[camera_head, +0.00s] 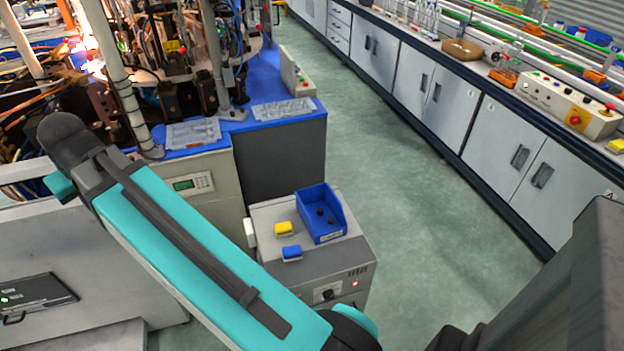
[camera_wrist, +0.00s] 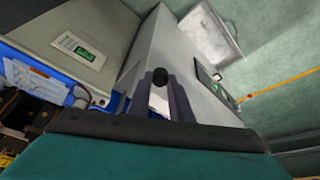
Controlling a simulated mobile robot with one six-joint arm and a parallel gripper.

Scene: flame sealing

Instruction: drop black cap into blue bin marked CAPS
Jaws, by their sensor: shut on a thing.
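The black cap (camera_wrist: 160,76) is a small dark round piece at the tips of my gripper (camera_wrist: 160,88) in the wrist view. The two fingers are shut on it. The blue bin (camera_head: 338,211) stands on a grey cabinet in the head view, with small dark pieces inside and a white label too small to read. The bin cannot be made out in the wrist view. In the head view my gripper does not show; my teal arm reaches up to the left, away from the bin.
A yellow block (camera_head: 284,228) and a blue block (camera_head: 291,252) sit beside the bin on the grey cabinet (camera_head: 350,262). A machine with bright flames (camera_head: 92,62) stands at the upper left. Open green floor (camera_head: 410,190) lies right of the cabinet, before a long bench.

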